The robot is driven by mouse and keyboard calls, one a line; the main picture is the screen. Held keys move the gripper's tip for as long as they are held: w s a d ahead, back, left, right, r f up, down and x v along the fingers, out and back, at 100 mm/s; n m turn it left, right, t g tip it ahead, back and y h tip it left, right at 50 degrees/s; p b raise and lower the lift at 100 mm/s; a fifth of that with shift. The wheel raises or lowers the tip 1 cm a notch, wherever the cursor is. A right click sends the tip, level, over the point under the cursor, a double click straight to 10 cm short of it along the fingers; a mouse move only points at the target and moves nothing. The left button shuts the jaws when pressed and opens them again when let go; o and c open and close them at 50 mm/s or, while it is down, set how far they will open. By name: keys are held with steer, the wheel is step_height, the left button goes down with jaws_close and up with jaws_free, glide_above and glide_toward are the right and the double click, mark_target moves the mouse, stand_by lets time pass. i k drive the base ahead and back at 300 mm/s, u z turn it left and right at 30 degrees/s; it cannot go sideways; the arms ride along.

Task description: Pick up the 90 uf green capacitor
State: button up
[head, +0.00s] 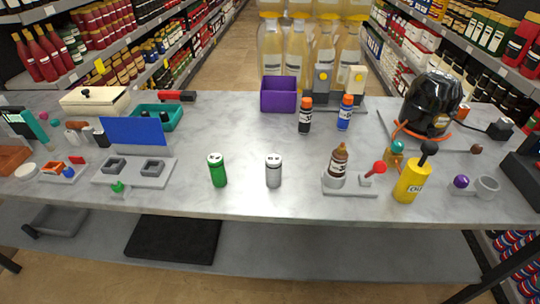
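A green cylinder with a white top (218,172), which looks like the green capacitor, stands upright near the front edge of the grey table, left of centre. A similar grey cylinder with a white top (273,173) stands upright to its right, with a clear gap between them. Any value printed on the green one is too small to read. My gripper is not in view, and nothing is seen touching either cylinder.
The marbled table (245,135) is clear around both cylinders. A grey fixture with two square sockets (135,170) lies to the left. A brown-topped bottle (338,165) stands on a holder to the right. A purple bin (279,97) and two orange-capped bottles (305,118) stand behind.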

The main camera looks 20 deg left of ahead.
mark_target(216, 165)
steer(key=z, duration=0.35)
steer(key=k, duration=1.95)
steer(key=u, duration=0.35)
steer(key=i, duration=1.55)
